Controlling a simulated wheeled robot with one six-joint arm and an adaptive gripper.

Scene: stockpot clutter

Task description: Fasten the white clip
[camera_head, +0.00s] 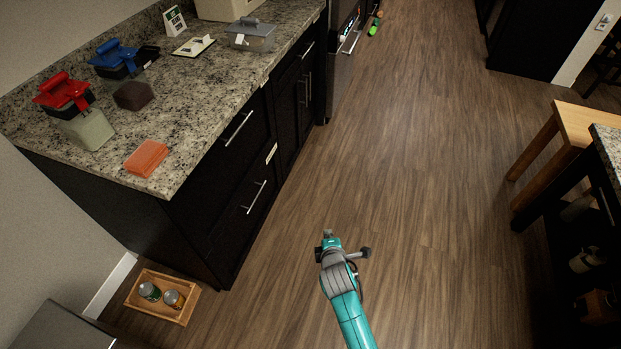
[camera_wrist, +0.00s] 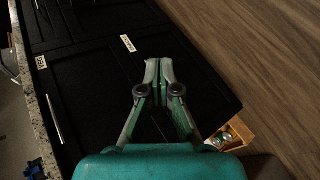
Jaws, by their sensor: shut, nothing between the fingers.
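I cannot make out a white clip for certain in either view. On the granite counter (camera_head: 200,88) stand a container with a red lid (camera_head: 62,91), one with a blue lid (camera_head: 113,55) and a grey lidded box (camera_head: 251,36). A small white plate (camera_head: 193,46) with a dark piece on it lies between the blue-lidded container and the grey box. My gripper (camera_head: 328,236) is over the floor to the right of the counter, away from these things. In the wrist view my gripper (camera_wrist: 158,66) has its fingertips together, with nothing between them, in front of the dark cabinet.
An orange block (camera_head: 147,157), a pale block (camera_head: 88,130) and a brown block (camera_head: 133,95) are on the counter. White labels (camera_wrist: 128,43) mark the cabinet front. A wooden crate with cans (camera_head: 163,297) sits on the floor. The middle floor is clear; a wooden table (camera_head: 590,122) stands right.

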